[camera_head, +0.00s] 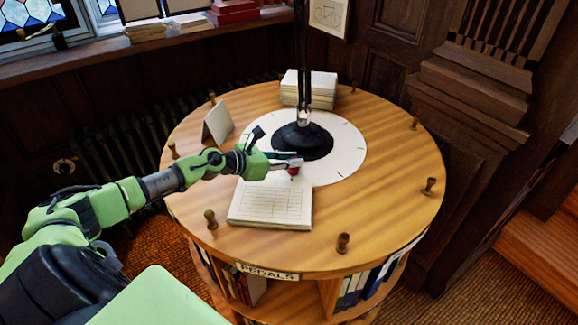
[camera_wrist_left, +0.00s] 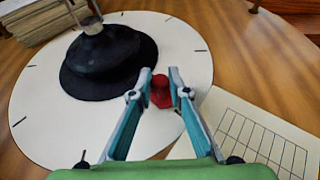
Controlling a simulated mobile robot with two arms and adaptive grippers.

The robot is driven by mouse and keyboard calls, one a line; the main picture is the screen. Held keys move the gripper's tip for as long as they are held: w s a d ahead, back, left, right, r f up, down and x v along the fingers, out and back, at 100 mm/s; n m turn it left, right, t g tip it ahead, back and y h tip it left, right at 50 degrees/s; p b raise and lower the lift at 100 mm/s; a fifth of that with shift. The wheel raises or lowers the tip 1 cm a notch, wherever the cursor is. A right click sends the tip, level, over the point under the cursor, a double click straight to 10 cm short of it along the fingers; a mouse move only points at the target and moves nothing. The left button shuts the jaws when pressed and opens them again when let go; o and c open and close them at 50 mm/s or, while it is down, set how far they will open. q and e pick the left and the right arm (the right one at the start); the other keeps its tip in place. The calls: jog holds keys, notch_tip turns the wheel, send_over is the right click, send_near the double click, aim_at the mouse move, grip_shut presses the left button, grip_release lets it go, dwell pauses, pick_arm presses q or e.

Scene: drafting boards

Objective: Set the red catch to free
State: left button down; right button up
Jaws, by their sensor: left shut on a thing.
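The red catch (camera_head: 293,170) is a small red piece at the front edge of the white dial disc (camera_head: 345,160) on the round wooden table. In the left wrist view the catch (camera_wrist_left: 161,92) sits between the fingertips of my left gripper (camera_wrist_left: 160,84). My left gripper (camera_head: 291,163) reaches in from the left and is shut on the catch. The fingers hide part of it in the head view. Which setting the catch is at cannot be read. My right gripper is not in view.
A black lamp base (camera_head: 302,141) with an upright pole stands on the disc. A ruled paper stack (camera_head: 270,204) lies just in front of the catch. A folded card (camera_head: 218,124) and a book stack (camera_head: 310,88) stand farther back. Brass pegs (camera_head: 343,243) ring the table rim.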

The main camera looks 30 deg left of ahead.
pick_arm(q)
jog(key=shift+w+a+r, duration=0.1)
jog(key=shift+a+r, duration=0.05)
jog(key=shift+r, duration=0.05)
jog(key=c, duration=2)
grip_release()
jog(key=shift+o, duration=0.5)
jog(key=shift+w+f, duration=0.1)
jog(key=shift+f, duration=0.05)
jog(key=shift+v, duration=5.95)
jog(key=shift+f, duration=0.1)
